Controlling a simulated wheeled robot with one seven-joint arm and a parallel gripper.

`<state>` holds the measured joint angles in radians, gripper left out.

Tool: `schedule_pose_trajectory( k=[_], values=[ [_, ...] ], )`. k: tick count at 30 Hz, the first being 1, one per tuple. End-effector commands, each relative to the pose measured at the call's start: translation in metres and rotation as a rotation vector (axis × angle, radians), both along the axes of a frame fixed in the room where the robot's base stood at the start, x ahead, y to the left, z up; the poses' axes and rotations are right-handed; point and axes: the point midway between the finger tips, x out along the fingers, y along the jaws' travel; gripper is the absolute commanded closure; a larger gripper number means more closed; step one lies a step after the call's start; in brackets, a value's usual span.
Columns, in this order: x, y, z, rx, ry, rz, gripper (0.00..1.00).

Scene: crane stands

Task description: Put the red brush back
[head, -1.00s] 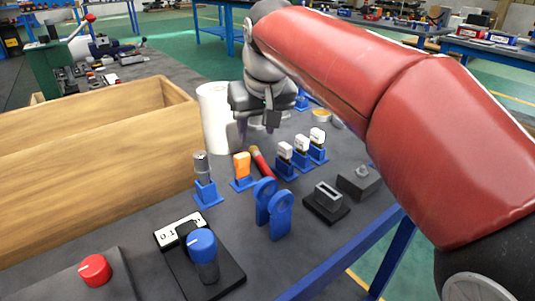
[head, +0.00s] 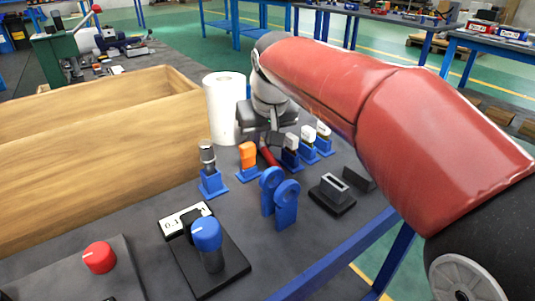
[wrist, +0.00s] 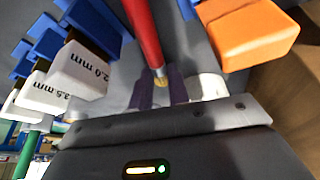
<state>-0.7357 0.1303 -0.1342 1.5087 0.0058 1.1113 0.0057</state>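The red brush (head: 268,157) lies on the dark bench top among the small blue stands. In the wrist view its red handle (wrist: 144,30) runs upward from a brass-coloured ferrule (wrist: 160,79). My gripper (head: 265,143) is low over the brush's far end. Its two purple fingers (wrist: 162,90) stand on either side of the ferrule, open, with a gap between them. The bristles are hidden by the gripper. A blue stand with two upright ringed plates (head: 279,198) is in front of the brush and empty.
An orange-topped piece (head: 248,155) and several white-topped pieces (head: 291,144) in blue holders flank the brush closely. A white roll (head: 224,105) stands behind, beside a wooden box (head: 95,160). A blue-knobbed device (head: 206,240) and a slotted black block (head: 333,193) are nearer.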

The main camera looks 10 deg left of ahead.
Motion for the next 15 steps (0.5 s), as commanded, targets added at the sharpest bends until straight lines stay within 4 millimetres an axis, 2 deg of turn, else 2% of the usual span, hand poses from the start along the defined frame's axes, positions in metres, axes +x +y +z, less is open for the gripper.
schedule_pose_trajectory(
  k=[2,11,15],
  values=[
    [0.0000,0.0000,0.0001,0.000,0.000,0.000,1.00],
    [0.0001,0.0000,0.0014,0.001,-0.001,0.000,1.00],
    [0.0005,0.0002,0.0093,0.001,-0.002,0.000,1.00]
  ],
)
